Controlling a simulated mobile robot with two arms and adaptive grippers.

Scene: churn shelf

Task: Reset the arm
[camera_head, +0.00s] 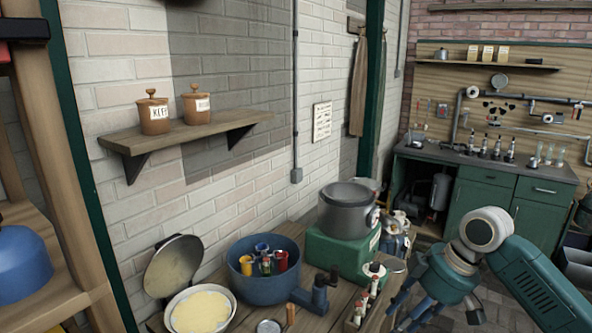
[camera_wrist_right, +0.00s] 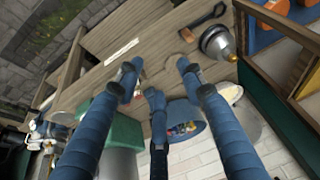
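My right arm comes in from the right in the head view, with teal links and a pale joint. Its gripper (camera_head: 408,318) points down and left, close to the right end of the wooden table. In the right wrist view, the blue fingers of the right gripper (camera_wrist_right: 158,72) stand apart with a clear gap between the tips. Nothing is held between them. The wooden tabletop shows beyond the tips. Whether any finger touches the table cannot be told. My left gripper is not in view.
A wall shelf (camera_head: 190,137) carries two jars. A green workbench (camera_head: 487,195) stands behind right.

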